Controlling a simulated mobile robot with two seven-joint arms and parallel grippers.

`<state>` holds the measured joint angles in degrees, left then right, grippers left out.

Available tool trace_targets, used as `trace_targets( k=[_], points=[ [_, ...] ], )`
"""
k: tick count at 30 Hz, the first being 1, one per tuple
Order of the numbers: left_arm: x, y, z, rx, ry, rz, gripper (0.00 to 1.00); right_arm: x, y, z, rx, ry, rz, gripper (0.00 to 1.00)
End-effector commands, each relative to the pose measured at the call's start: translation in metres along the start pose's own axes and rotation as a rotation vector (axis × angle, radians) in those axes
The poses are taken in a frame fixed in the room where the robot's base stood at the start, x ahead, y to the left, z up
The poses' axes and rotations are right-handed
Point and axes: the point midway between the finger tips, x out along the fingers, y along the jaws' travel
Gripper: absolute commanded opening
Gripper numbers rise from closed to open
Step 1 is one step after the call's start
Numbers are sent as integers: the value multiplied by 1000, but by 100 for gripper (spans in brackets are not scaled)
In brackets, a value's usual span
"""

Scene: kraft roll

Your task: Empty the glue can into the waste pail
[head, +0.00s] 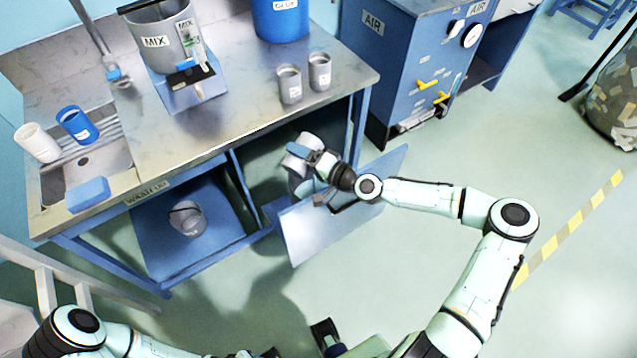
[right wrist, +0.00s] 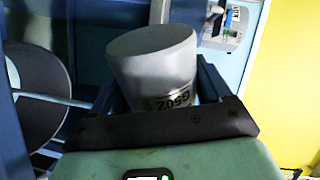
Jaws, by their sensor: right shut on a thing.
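My right gripper (head: 306,158) is shut on a grey can (right wrist: 155,65), held at the open bay below the bench's right end. In the right wrist view its lettering reads upside down and a plain grey end faces up. I cannot tell whether it is the glue can, or see anything coming out of it. A grey pail with a handle (head: 188,220) stands on the blue lower shelf, well left of the held can; I cannot confirm it is the waste pail. My left arm is low in the head view; its finger state is unclear.
A blue door panel (head: 330,225) stands open beside my right gripper. On the steel bench (head: 235,118) are two grey cans (head: 289,84) (head: 319,71), a MIX pot (head: 155,42), a blue drum (head: 280,18) and a sink (head: 85,162).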

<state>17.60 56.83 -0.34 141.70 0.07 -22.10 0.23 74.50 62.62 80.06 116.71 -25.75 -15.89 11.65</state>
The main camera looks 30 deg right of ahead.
Motion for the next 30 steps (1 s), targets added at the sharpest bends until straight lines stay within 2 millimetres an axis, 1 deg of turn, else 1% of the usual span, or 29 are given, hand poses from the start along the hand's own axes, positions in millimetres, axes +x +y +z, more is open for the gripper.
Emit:
trace_targets(
  k=[30],
  points=[
    [-6, 3, -1, 1, 2, 1, 42, 0, -3, -11, 108, -16, 1, 39]
  ],
)
